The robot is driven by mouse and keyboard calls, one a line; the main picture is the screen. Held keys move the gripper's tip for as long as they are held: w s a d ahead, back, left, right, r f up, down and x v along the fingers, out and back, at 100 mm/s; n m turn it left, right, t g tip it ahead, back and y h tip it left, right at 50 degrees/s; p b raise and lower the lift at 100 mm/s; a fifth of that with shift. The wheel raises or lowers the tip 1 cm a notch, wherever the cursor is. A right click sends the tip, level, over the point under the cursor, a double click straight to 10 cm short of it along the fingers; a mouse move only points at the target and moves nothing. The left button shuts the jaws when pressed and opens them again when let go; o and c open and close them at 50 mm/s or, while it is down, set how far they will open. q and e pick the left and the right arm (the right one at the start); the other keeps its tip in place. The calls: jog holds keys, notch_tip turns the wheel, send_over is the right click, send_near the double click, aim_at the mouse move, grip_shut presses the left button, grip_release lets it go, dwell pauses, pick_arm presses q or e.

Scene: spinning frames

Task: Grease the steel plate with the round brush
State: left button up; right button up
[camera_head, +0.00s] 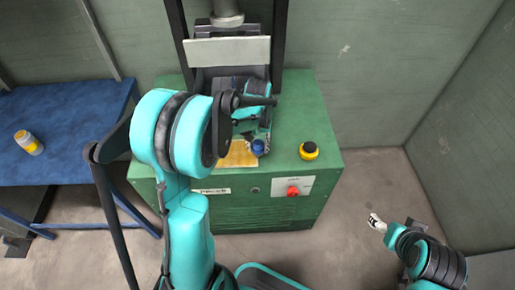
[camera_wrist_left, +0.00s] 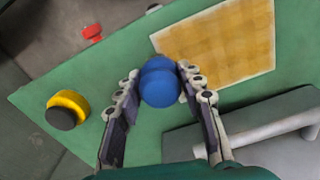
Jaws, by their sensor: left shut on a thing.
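My left gripper (camera_head: 262,141) is over the green press table, shut on the blue round brush (camera_head: 258,147). In the left wrist view the brush's rounded blue top (camera_wrist_left: 160,85) sits between the two fingers (camera_wrist_left: 157,88); its lower end is hidden. A flat square plate (camera_head: 238,156) with a yellowish surface lies on the table beside the brush. It also shows in the left wrist view (camera_wrist_left: 228,42). I cannot tell whether the brush touches it. My right gripper (camera_head: 377,222) is low at the right, away from the press; its fingers are too small to read.
The green press (camera_head: 290,110) has a yellow-and-black button (camera_head: 309,151) on top and a red knob (camera_head: 293,191) in front. Its grey ram (camera_head: 227,16) stands behind the plate. A blue table (camera_head: 70,135) at the left holds a yellow-and-white jar (camera_head: 29,143). The floor at right is clear.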

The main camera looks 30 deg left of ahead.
aim_at(258, 142)
pick_arm(q)
jog(key=shift+s+a+r, duration=0.1)
jog(key=shift+r, duration=0.5)
notch_tip(258, 142, up, 2)
jog(key=shift+r+p, duration=0.1)
jog(key=shift+p, duration=0.95)
jog(key=shift+r+p, duration=0.8)
jog(key=shift+r, duration=0.35)
